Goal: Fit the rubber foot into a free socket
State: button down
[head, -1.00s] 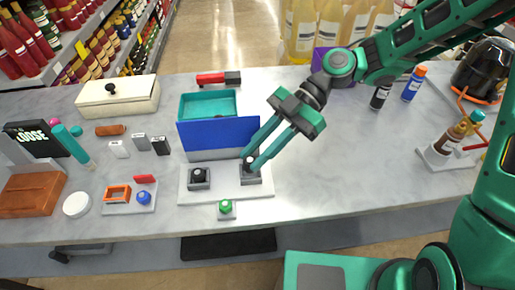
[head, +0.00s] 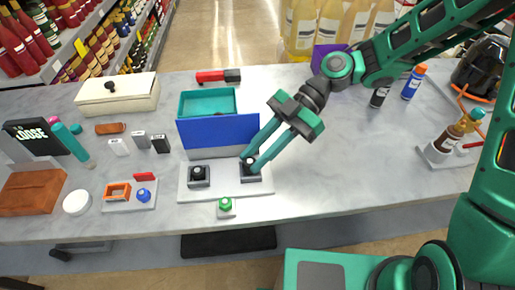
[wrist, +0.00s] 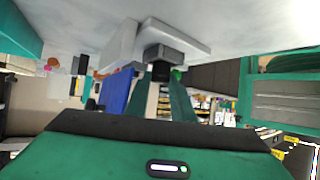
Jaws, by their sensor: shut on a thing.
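My gripper (head: 248,165) is shut on a small black rubber foot (wrist: 161,71), mostly hidden by the fingertips in the head view. It is at the right grey socket block (head: 251,176) on the white base plate (head: 224,190). In the wrist view the foot meets this socket block (wrist: 164,54); I cannot tell how deep it sits. The left grey socket block (head: 199,181) has another black round foot (head: 198,173) in it. A blue panel (head: 220,132) with a teal box (head: 208,103) behind stands at the plate's back.
A green knob (head: 225,204) on a small grey block stands in front of the plate. A tray (head: 130,196) with an orange frame and blue knob lies left. A cream box (head: 118,94) is at the back left.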

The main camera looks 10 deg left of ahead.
jog(key=shift+f, duration=0.55)
jog(key=c, duration=1.4)
grip_release()
jog(key=shift+c, duration=0.2)
jog(key=shift+w, duration=0.1)
jog(key=shift+w+r, duration=0.15)
jog(key=v, duration=1)
jog(key=shift+d, duration=0.35)
